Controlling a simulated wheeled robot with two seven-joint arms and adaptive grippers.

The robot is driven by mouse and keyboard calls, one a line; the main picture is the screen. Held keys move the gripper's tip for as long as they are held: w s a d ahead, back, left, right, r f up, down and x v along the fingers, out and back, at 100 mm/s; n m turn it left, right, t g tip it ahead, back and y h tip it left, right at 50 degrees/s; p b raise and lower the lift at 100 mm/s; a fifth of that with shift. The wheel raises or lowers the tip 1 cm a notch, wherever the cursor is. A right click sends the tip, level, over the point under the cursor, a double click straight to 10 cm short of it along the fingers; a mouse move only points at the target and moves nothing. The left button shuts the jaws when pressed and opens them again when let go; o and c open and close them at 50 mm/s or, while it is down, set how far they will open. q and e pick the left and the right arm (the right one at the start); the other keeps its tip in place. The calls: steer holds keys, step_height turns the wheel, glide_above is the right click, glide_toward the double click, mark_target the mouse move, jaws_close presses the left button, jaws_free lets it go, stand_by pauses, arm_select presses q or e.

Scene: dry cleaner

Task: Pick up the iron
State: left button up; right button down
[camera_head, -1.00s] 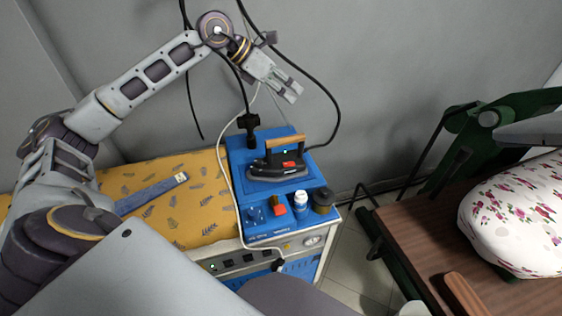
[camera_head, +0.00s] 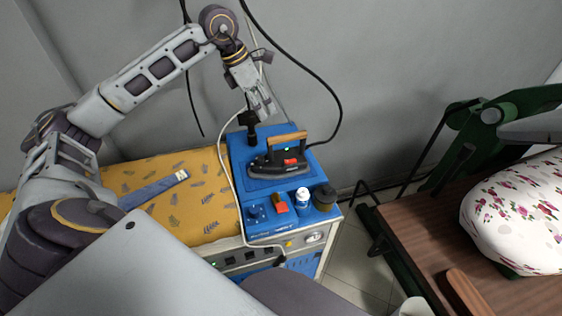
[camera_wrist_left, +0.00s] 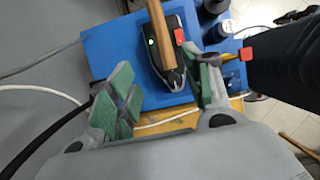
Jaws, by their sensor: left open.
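The iron (camera_head: 268,166) stands on the blue top of the ironing unit in the head view, with a dark body, a wooden handle, a red part and a small green light. My left gripper (camera_head: 266,112) is open and empty above and behind the iron, pointing downward. In the left wrist view the iron (camera_wrist_left: 164,62) lies beyond and between the open fingers of my left gripper (camera_wrist_left: 162,100), its wooden handle running upward in the picture. The fingers look apart from the iron. My right gripper is not in view.
Small bottles, including a white one (camera_head: 303,197) and a dark one (camera_head: 324,196), stand at the blue top's (camera_head: 234,160) front edge. A black cable hangs behind. A yellow patterned cloth (camera_head: 205,205) lies left, a brown table (camera_head: 420,230) right.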

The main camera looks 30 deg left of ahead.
mark_target(280, 136)
arm_select(q)
steer(key=shift+f, duration=0.1)
steer(key=x, duration=0.8)
steer(key=shift+d, duration=0.1)
steer(key=shift+w+f, duration=0.1)
steer(key=shift+f, duration=0.05)
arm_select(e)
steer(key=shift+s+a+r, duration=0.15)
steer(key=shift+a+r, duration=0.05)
arm_select(q)
steer(key=shift+d+f, duration=0.1)
steer(key=shift+s+d+p+x, duration=0.15)
steer(key=shift+p+x, duration=0.2)
steer(key=shift+x, duration=0.6)
steer(key=shift+s+d+p+x, duration=0.15)
steer(key=shift+p+x, duration=0.15)
steer(key=shift+x, duration=0.65)
steer(key=shift+w+d+f, duration=0.1)
steer(key=shift+w+f, duration=0.15)
steer(key=shift+f, duration=0.35)
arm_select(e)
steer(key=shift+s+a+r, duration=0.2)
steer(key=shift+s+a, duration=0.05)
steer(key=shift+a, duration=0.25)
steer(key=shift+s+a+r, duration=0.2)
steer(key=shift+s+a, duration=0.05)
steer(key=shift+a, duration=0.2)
